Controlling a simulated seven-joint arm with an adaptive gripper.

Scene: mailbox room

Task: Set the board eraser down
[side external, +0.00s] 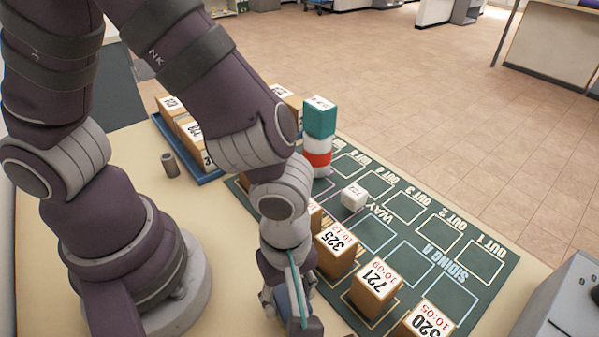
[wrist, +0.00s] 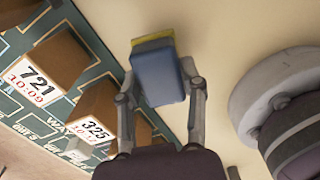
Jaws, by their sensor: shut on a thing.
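The board eraser (wrist: 158,77) is a blue block with a yellow layer along its far edge in the wrist view. My gripper (wrist: 162,90) is shut on it, with one finger on each side. In the side view my gripper (side external: 291,308) points down near the bottom middle, over the bare tabletop left of the green board, and mostly hides the eraser. I cannot tell whether the eraser touches the table.
The green board (side external: 470,285) holds numbered blocks, including 721 (side external: 376,287) and 325 (side external: 337,248), close to my gripper. A white cube (side external: 354,196) and a teal-topped stack (side external: 319,118) stand on it. A blue tray (side external: 211,178) and small cylinder (side external: 170,165) are farther back.

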